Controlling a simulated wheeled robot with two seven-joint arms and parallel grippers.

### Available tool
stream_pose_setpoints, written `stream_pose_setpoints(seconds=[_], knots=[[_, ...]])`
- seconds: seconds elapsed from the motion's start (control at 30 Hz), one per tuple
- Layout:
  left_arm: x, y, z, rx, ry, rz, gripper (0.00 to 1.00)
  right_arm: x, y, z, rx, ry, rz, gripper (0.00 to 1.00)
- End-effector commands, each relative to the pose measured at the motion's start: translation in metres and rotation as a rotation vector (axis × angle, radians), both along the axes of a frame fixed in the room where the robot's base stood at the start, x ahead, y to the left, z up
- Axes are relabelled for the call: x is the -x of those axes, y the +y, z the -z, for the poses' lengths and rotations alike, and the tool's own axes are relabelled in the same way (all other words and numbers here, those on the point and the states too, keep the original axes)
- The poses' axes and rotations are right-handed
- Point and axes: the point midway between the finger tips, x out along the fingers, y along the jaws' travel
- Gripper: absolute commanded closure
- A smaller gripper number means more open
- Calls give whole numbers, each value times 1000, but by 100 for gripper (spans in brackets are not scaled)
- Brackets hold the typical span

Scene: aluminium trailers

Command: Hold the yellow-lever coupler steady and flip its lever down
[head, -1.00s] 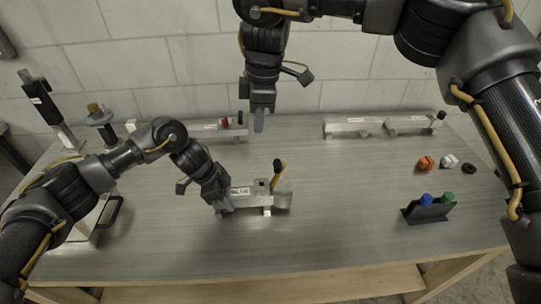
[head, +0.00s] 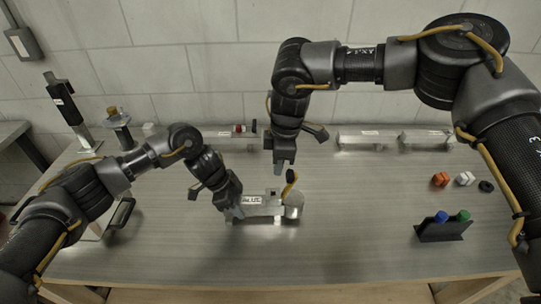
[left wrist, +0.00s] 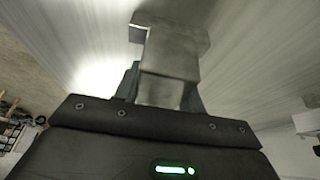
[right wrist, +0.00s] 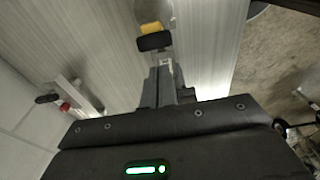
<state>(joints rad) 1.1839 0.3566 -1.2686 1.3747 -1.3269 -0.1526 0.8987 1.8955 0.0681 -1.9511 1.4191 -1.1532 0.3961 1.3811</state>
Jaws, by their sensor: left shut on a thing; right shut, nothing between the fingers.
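The yellow-lever coupler (head: 262,208) lies on the grey table in front of me. Its lever (head: 291,178) stands up at the right end, with a black tip. In the right wrist view the lever (right wrist: 152,37) shows a yellow part and a black tip just beyond the fingers. My left gripper (head: 236,212) is shut on the left end of the coupler; the held metal body fills the middle of the left wrist view (left wrist: 170,55).
Other couplers lie along the back, one with a red part (head: 239,129) and a pair (head: 368,138) at right. Orange (head: 440,179), white (head: 464,179) and black (head: 486,186) pieces and a black holder (head: 443,231) stand right. The front table is clear.

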Motion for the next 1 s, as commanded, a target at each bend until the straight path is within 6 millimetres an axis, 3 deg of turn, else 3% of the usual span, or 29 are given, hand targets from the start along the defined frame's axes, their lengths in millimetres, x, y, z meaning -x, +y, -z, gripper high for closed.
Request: stream_pose_setpoints(seconds=[0.2,1.0], knots=[[0,0,0,1,0,0,94,0,-12,4,0,0,0,100],[0,0,0,0,-1,-1,94,1,-21,6,-72,5,-2,100]])
